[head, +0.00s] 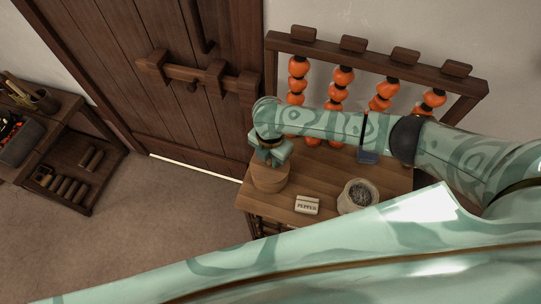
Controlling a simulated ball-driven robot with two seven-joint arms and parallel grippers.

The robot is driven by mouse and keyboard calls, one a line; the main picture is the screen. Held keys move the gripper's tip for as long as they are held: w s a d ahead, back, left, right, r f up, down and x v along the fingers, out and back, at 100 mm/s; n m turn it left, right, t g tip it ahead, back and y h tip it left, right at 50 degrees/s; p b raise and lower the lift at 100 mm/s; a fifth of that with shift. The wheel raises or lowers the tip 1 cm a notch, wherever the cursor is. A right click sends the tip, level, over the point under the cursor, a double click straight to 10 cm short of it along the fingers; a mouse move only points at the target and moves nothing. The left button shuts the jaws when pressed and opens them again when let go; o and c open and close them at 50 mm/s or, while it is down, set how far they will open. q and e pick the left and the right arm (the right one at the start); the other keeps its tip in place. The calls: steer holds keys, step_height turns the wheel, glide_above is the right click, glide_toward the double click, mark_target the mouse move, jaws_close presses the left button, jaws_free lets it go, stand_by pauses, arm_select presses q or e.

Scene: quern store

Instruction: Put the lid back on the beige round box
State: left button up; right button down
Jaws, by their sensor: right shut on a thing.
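The beige round box (270,182) stands at the left end of the wooden table, its upper part partly covered by my gripper. My right gripper (270,156) points down directly over the box and is shut on what looks like its lid (269,168). The lid is at the top of the box; I cannot tell whether it is seated or slightly above the rim. My left gripper is not in view.
On the table (318,170) are a white pepper packet (307,205), a pale pot (357,196) with dark contents and a dark blue item (368,157). A rack (360,50) with orange strings stands behind. A shelf (70,185) is at left.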

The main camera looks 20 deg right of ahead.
steer(key=shift+f, duration=0.15)
stand_by(0.9)
steer(key=shift+p, duration=0.55)
stand_by(0.4)
steer(key=c, duration=0.7)
jaws_free()
steer(key=shift+c, duration=0.2)
step_height(320, 180, up, 7)
steer(key=p, duration=0.8)
